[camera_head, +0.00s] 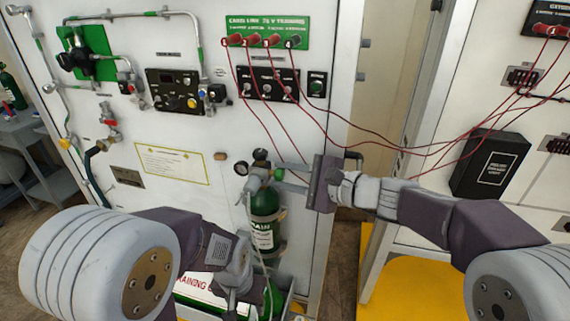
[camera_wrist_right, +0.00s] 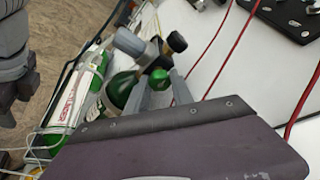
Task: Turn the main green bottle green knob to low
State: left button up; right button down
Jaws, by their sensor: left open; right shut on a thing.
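The main green bottle (camera_head: 265,204) stands upright against the white panel in the head view, with a white label and a valve with gauges on top. It also shows in the right wrist view (camera_wrist_right: 121,88). Its green knob (camera_wrist_right: 158,78) sits between the fingers of my right gripper (camera_wrist_right: 157,92), which is shut on it. In the head view my right gripper (camera_head: 290,178) reaches the valve from the right, and the small knob (camera_head: 278,174) is partly hidden. My left gripper (camera_head: 232,300) is low in front of the bottle, open, its fingertips hard to make out.
A second green bottle (camera_head: 272,298) is low beside the main one, largely hidden by my left arm. Red cables (camera_head: 330,136) hang across the panel to the right. A black box (camera_head: 490,163) is mounted on the right cabinet. A thin pale hose runs down beside the bottle.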

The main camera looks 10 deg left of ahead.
jog(key=shift+m+g+p, duration=0.4)
jog(key=shift+m+p, duration=0.3)
jog(key=shift+p, duration=0.25)
jog(key=c, duration=1.1)
grip_release()
jog(key=v, duration=0.9)
jog(key=shift+r, duration=0.15)
